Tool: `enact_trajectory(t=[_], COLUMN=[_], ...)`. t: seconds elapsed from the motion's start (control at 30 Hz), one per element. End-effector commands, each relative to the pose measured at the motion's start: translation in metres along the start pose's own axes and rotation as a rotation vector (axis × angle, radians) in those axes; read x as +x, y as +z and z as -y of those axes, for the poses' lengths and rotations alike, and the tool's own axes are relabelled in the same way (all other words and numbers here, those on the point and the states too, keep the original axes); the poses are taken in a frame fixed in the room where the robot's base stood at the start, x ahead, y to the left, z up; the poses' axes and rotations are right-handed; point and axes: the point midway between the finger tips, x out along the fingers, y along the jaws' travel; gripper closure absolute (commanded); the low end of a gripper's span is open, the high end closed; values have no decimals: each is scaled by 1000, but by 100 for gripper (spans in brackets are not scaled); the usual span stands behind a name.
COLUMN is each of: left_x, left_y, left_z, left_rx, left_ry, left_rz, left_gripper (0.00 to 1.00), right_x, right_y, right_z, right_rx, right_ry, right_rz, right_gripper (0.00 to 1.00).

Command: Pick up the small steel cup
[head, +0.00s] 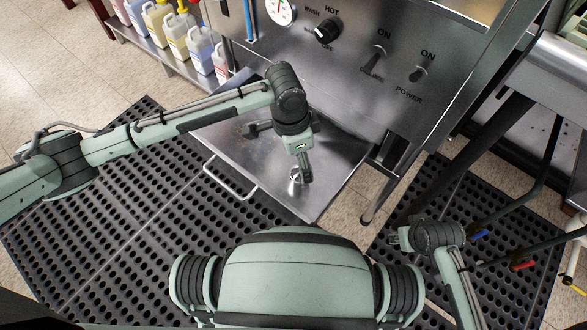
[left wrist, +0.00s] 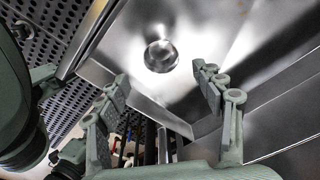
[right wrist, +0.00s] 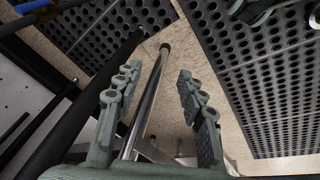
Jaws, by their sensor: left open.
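The small steel cup (head: 295,176) is on the steel drop-down door or shelf (head: 252,180) in the head view. My left gripper (head: 304,172) is right over it there and hides part of it. In the left wrist view the shiny round cup (left wrist: 161,56) lies ahead of and between my left fingertips (left wrist: 162,80). The left fingers are spread apart with nothing between them, and the cup looks clear of both. My right gripper (head: 398,236) is low over the floor mat at the right. In the right wrist view its fingers (right wrist: 158,80) are apart and hold nothing.
The steel machine's control panel (head: 370,50) with knob and switches rises behind the shelf. A bar handle (head: 229,183) runs along the shelf's front left edge. Chemical jugs (head: 175,36) stand at the back left. A metal leg (right wrist: 150,95) shows beyond my right fingers. Black mats (head: 130,235) cover the floor.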

Motion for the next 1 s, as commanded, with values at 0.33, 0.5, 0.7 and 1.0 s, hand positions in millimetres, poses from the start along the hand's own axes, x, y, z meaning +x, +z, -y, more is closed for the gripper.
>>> enact_trajectory(t=[0.33, 0.5, 0.7, 1.0], left_x=[46, 68, 72, 72], left_y=[4, 4, 4, 4], left_z=[2, 3, 3, 3], left_rx=[0, 0, 1, 1], left_ry=[1, 1, 0, 0], left_rz=[3, 1, 0, 0], left_gripper=[33, 33, 33, 56], right_x=[-9, -15, -20, -18], right_y=[-2, -6, -7, -4], right_z=[-7, -8, -8, -7], right_rx=[-1, -1, -2, -3], right_ry=[15, 18, 18, 16], right_rz=[-2, -10, -10, -5], right_gripper=[60, 60, 60, 60])
